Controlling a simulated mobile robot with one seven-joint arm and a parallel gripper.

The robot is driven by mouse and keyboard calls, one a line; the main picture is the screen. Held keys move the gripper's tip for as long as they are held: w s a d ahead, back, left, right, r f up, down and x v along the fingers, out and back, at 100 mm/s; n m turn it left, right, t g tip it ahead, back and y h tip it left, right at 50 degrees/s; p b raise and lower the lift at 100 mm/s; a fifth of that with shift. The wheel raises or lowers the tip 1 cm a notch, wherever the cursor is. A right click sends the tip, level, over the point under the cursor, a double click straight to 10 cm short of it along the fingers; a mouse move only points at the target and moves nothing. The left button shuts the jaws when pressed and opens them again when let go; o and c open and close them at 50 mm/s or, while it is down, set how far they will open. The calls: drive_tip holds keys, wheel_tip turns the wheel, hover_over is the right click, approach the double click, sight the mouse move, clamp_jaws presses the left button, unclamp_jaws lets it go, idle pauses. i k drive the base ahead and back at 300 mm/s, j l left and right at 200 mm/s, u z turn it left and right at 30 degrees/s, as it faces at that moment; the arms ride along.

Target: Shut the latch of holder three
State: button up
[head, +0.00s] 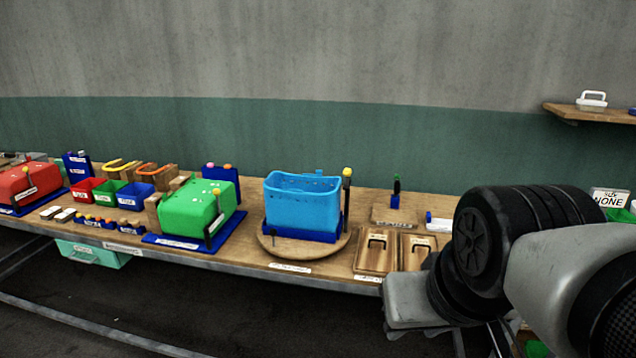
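The red holder (25,182) is at the far left, partly cut by the picture edge. The green holder (192,205) sits tilted on a blue base left of the middle, with a dark lever (214,208) at its front. The blue holder (300,205) stands open-topped on a round wooden plate, with a yellow-knobbed lever (346,190) upright at its right. The labels are too small to read, so I cannot tell which is holder three. My arm fills the lower right; my gripper does not show.
Small red, green and blue bins (110,195) stand between the red and green holders. Two wooden blocks with dark handles (377,254) lie right of the round plate. A wall shelf (570,113) is at upper right. My arm hides the bench's right part.

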sight(347, 172)
drive_tip(key=i+j+z, duration=0.1)
drive_tip(key=i, duration=0.3)
drive_tip(key=i+j+z, duration=0.1)
drive_tip(key=i, duration=0.35)
drive_tip(key=i+j+z, duration=0.1)
drive_tip(key=i, duration=0.3)
drive_tip(key=i+j+u, duration=0.2)
drive_tip(key=k+l, duration=0.1)
